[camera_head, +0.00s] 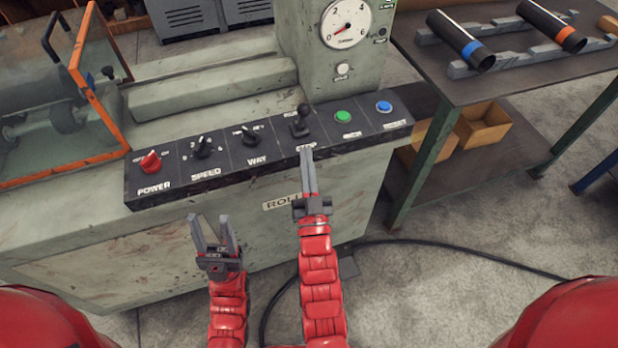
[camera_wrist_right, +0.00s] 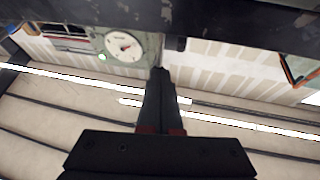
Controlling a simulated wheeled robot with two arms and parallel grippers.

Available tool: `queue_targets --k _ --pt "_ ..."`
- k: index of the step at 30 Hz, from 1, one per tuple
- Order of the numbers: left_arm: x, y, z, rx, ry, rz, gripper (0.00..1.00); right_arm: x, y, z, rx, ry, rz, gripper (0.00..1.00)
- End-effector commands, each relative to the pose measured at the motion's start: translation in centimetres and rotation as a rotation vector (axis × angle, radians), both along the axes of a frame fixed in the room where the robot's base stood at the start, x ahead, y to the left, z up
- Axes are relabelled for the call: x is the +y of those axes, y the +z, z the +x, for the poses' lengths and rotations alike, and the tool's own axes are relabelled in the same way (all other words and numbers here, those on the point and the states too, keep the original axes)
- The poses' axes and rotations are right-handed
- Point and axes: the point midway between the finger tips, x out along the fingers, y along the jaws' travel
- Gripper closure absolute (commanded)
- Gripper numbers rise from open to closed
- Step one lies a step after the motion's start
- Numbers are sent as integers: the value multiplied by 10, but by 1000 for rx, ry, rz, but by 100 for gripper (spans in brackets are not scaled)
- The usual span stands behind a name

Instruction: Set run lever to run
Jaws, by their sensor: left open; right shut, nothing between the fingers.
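The run lever (camera_head: 300,122) is a black knobbed lever on the dark control panel (camera_head: 228,165), between the WAY switch (camera_head: 250,136) and a green button (camera_head: 343,117). It stands roughly upright. My right gripper (camera_head: 308,160) is shut and empty, its fingertips at the panel's front edge just below the lever. I cannot tell whether they touch the panel. In the right wrist view its closed fingers (camera_wrist_right: 160,90) point up at the dark panel edge; the lever is not clear there. My left gripper (camera_head: 212,228) is open and empty in front of the machine's face, lower left of the right one.
A red POWER knob (camera_head: 151,162), a SPEED switch (camera_head: 204,147) and a blue button (camera_head: 384,107) share the panel. A gauge (camera_head: 346,23) stands behind. A workbench (camera_head: 480,92) with pipes is at right. An orange-framed guard (camera_head: 85,70) is at left.

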Motion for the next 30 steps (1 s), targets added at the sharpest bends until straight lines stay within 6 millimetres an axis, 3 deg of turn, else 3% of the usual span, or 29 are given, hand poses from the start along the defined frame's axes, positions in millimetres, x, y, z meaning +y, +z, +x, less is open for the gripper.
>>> queue_targets --k 6,12,30 --pt "0 3 0 0 0 0 50 2 19 38 -2 -3 1 100" --pt "0 4 0 0 0 0 50 5 26 55 -2 -1 1 100" --pt "0 10 0 0 0 0 50 6 30 59 11 -1 -3 100"
